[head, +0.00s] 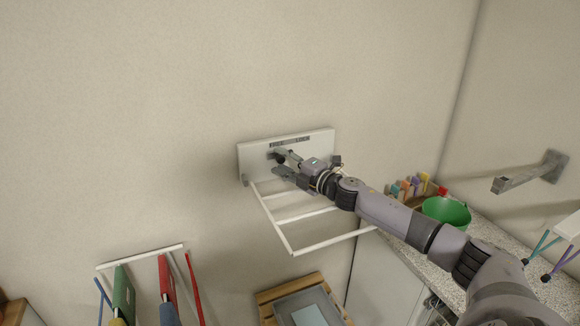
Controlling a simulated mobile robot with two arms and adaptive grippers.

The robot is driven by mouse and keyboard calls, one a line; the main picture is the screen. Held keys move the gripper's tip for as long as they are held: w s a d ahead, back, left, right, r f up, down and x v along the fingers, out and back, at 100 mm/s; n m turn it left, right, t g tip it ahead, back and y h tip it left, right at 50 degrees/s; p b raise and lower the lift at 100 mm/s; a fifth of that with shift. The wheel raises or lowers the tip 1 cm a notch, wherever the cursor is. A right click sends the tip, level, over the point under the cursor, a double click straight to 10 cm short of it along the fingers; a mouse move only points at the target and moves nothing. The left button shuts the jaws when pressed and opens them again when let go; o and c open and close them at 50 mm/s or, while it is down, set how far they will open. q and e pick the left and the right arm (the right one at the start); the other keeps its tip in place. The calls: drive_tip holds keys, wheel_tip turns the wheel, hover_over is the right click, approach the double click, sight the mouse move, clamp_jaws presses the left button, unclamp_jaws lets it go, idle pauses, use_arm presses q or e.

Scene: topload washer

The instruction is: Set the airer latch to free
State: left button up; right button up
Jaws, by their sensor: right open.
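The airer is a white wall plate (252,160) with a dark label strip (289,142) along its top and a white rail frame (310,243) projecting out below it. The lettering on the strip is too small to read. A dark latch piece (273,156) shows on the plate, partly hidden by my gripper. My right gripper (276,162) is open at the plate, its fingers close to the latch. Whether they touch it I cannot tell. My left gripper is not in view.
A counter (482,232) at the right holds a green bowl (446,210) and several coloured items. A metal bracket (530,175) juts from the right wall. A second rack (140,256) with coloured hanging things is at lower left. A grey tub (290,303) sits on a wooden pallet below.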

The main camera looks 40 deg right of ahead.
drive_tip(key=shift+s+d+f, duration=0.1)
drive_tip(key=shift+s+f, duration=0.05)
drive_tip(key=shift+s, duration=0.4)
drive_tip(key=s+d, duration=0.1)
drive_tip(key=s, duration=0.9)
drive_tip(key=shift+s+d, duration=0.3)
